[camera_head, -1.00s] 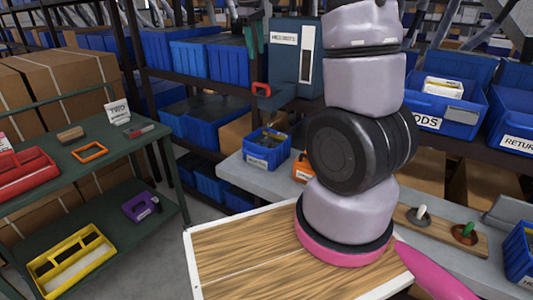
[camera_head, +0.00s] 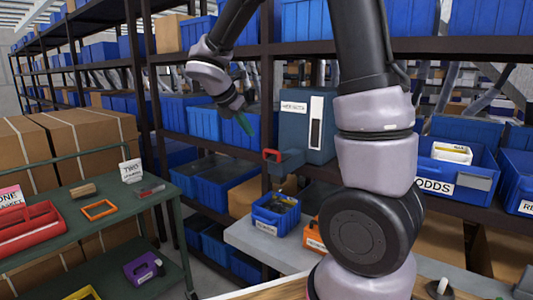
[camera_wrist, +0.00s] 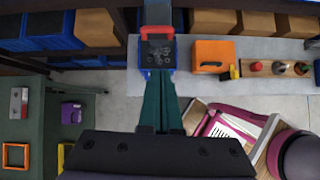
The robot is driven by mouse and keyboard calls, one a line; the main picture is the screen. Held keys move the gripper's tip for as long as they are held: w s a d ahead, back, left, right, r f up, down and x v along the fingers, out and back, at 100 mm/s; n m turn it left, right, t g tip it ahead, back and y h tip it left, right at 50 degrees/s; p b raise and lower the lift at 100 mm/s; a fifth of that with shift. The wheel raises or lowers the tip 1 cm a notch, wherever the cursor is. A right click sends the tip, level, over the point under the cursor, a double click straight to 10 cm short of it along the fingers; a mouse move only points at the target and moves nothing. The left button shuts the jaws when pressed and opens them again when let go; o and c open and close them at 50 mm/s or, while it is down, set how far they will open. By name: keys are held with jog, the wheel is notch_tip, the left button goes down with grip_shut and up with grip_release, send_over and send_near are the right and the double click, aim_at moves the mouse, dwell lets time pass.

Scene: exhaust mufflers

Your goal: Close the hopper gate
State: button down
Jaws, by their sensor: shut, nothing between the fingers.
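The hopper (camera_head: 308,128) is a blue-grey box with a label and a pale vertical window, at the back shelf in the head view. A red handle (camera_head: 272,155) stands at the outer end of its chute (camera_head: 291,163). In the wrist view the red handle (camera_wrist: 157,31) shows at the top, beyond the fingertips. A blue bin (camera_head: 275,216) holding small parts stands below the chute. The wrist view shows the fingers (camera_wrist: 160,78) together. I cannot tell whether the gate is open.
An orange container (camera_head: 314,238) stands right of the bin on the grey bench (camera_head: 240,233). Shelves of blue bins (camera_head: 204,122) lie behind my gripper. A green rack (camera_head: 75,212) with a red tray and small items stands at left. Space before the handle looks clear.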

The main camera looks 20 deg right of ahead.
aim_at(271, 151)
jog(key=w+d+f+n, duration=0.1)
jog(key=w+d+f, duration=0.4)
jog(key=d+f, duration=0.3)
jog(key=shift+w+f, duration=0.25)
jog(key=shift+w, duration=0.05)
jog(key=shift+w+d, duration=0.4)
jog(key=shift+d, duration=0.2)
jog(key=shift+w+d, duration=0.4)
jog(key=shift+d, duration=0.2)
jog(key=shift+a, duration=0.1)
